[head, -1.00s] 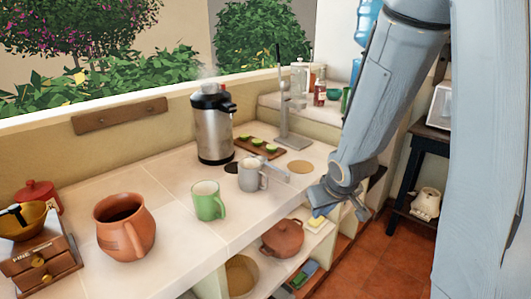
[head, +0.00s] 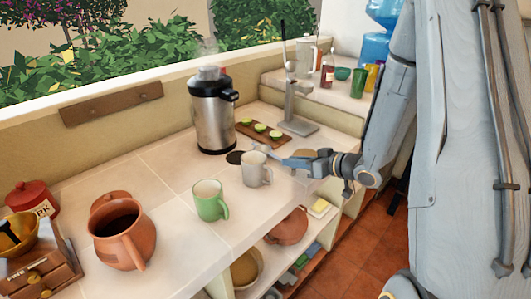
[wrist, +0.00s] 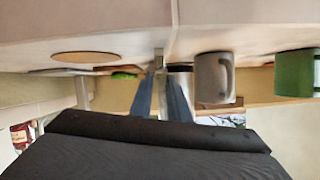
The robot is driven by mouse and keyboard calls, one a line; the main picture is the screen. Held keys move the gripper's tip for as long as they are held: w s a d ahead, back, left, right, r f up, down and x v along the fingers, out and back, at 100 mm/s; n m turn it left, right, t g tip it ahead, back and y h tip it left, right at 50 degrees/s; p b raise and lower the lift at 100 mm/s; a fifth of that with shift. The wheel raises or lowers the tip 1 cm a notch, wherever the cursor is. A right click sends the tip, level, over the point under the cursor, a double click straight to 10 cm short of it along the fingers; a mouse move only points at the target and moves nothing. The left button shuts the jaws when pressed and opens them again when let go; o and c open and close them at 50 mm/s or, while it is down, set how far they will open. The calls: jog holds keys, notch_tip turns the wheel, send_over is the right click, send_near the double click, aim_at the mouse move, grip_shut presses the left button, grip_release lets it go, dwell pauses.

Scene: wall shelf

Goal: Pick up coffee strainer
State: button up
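What I take to be the coffee strainer (head: 268,150) is on the white counter just behind the grey mug, its pale grey handle pointing right toward my gripper. Its bowl is mostly hidden by the mug. My gripper (head: 290,161) is low over the counter's front part, right of the grey mug, with its fingers pointing left at the handle. In the wrist view, which is upside down, the two fingers (wrist: 161,88) are apart, and the handle's end (wrist: 159,60) shows between their tips. I cannot tell whether they touch it.
The grey mug (head: 256,171) stands close to the fingers, with a green mug (head: 210,201) farther left. A steel flask (head: 212,113), a board with green slices (head: 260,133) and a metal stand (head: 297,125) are behind. A clay jug (head: 122,233) is front left.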

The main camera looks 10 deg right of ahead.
jog(key=shift+f+p+x, duration=0.15)
jog(key=shift+p+x, duration=0.35)
jog(key=shift+x, duration=0.85)
jog(key=shift+f+p+x, duration=0.1)
jog(key=shift+p+x, duration=0.35)
jog(key=shift+x, duration=0.9)
jog(key=shift+s+d, duration=0.1)
jog(key=shift+d, duration=0.1)
jog(key=shift+c, duration=0.2)
grip_shut()
